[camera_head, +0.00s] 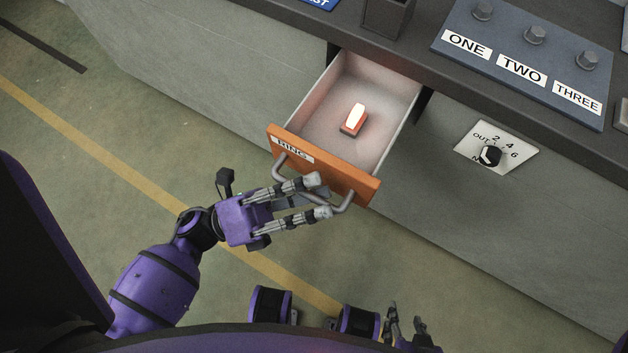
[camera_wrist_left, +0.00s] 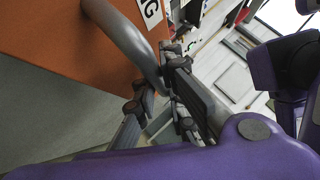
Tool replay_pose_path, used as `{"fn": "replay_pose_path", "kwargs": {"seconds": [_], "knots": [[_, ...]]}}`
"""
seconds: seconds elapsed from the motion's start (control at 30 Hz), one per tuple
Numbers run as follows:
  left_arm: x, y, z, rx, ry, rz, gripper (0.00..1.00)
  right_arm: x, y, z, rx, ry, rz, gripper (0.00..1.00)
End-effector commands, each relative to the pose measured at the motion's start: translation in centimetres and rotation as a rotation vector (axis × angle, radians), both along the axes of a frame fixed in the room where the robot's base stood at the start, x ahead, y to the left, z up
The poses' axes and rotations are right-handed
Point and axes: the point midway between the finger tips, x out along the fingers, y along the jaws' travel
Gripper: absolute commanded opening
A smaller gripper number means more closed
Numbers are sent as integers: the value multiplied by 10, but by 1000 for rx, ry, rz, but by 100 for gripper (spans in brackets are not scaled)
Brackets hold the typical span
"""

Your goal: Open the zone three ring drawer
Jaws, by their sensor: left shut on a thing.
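The ring drawer (camera_head: 325,165) has an orange front with a RING label (camera_head: 292,149) and stands pulled out of the grey counter. Its grey bar handle (camera_head: 277,166) also shows in the left wrist view (camera_wrist_left: 128,42). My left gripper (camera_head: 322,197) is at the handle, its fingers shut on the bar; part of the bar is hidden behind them. A small orange block with a glowing white top (camera_head: 355,118) lies inside the drawer. My right gripper (camera_head: 406,318) is low in the head view, apart from the drawer, its fingers spread and empty.
A blue panel (camera_head: 480,70) with knobs labelled ONE, TWO and THREE lies on the counter top. A dial plate (camera_head: 497,148) is on the counter front, right of the drawer. A dark open box (camera_head: 387,15) stands behind. The floor (camera_head: 100,180) at left is clear.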

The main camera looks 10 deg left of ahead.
Motion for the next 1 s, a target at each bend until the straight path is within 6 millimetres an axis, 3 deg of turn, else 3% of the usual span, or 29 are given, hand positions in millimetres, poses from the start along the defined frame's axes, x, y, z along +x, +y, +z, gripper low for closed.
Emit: {"fn": "replay_pose_path", "kwargs": {"seconds": [0.07,0.1,0.27,0.67,1.0], "knots": [[1,1,-1,5,1,3,0,0,0,0,0,0,0,40],[1,1,-1,5,1,3,11,0,0,0,0,0,0,40],[1,1,-1,3,1,2,29,0,0,0,0,0,0,40],[-2,7,-4,2,3,0,29,-1,0,-1,0,3,-1,40],[-26,64,-31,4,4,2,29,0,0,0,0,0,0,40]]}}
